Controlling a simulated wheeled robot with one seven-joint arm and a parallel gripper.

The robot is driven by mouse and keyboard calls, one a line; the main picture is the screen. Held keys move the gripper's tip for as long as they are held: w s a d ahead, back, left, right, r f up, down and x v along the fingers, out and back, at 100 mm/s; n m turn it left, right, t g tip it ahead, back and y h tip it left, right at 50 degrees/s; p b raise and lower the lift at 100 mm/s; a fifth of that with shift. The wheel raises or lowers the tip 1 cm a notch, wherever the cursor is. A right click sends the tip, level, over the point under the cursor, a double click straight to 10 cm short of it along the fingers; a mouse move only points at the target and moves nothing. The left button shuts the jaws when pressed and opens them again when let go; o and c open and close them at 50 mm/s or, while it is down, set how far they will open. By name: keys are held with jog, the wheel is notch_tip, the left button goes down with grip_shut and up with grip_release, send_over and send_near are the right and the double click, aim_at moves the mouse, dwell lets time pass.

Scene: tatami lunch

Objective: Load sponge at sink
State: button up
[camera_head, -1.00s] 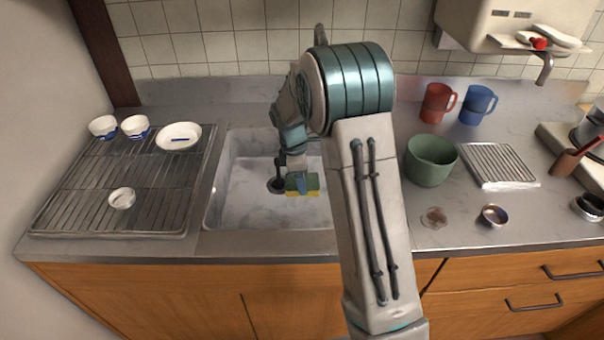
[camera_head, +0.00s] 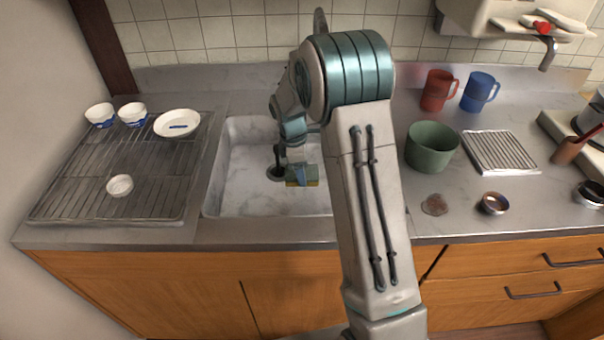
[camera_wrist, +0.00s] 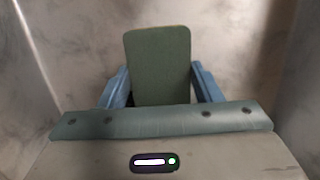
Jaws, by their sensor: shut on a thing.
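The sponge (camera_head: 312,182), green with a yellow side, is held in my gripper (camera_head: 301,176) inside the sink (camera_head: 245,190). In the wrist view the green face of the sponge (camera_wrist: 158,62) stands between the two blue fingers of my gripper (camera_wrist: 160,90), which are shut on it from both sides. The pale sink walls and floor lie around and beyond it. Whether the sponge touches the sink floor I cannot tell. My arm hides the right part of the sink.
A drying rack (camera_head: 75,198) with a small bowl (camera_head: 119,185), two more bowls and a white dish (camera_head: 177,124) is left of the sink. Right of my arm stand a green pot (camera_head: 432,150), a red mug (camera_head: 437,92), a blue mug (camera_head: 480,92) and a ribbed tray (camera_head: 500,153).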

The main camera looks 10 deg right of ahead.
jog(key=shift+r+p, duration=4.85)
jog(key=shift+r, duration=1.8)
notch_tip(320, 180, up, 4)
jog(key=p, duration=0.3)
jog(key=shift+s+d+f+m+g+y, duration=0.1)
jog(key=shift+s+f+m+g+y, duration=0.2)
jog(key=shift+s+f+m, duration=1.55)
jog(key=shift+s+a+f+m+g+y, duration=0.25)
jog(key=shift+s+f+m, duration=0.45)
jog(key=shift+f+m, duration=2.1)
jog(key=shift+s+d+f+m+g+y, duration=0.25)
jog(key=shift+s+f+m, duration=1.1)
jog(key=shift+m, duration=1.9)
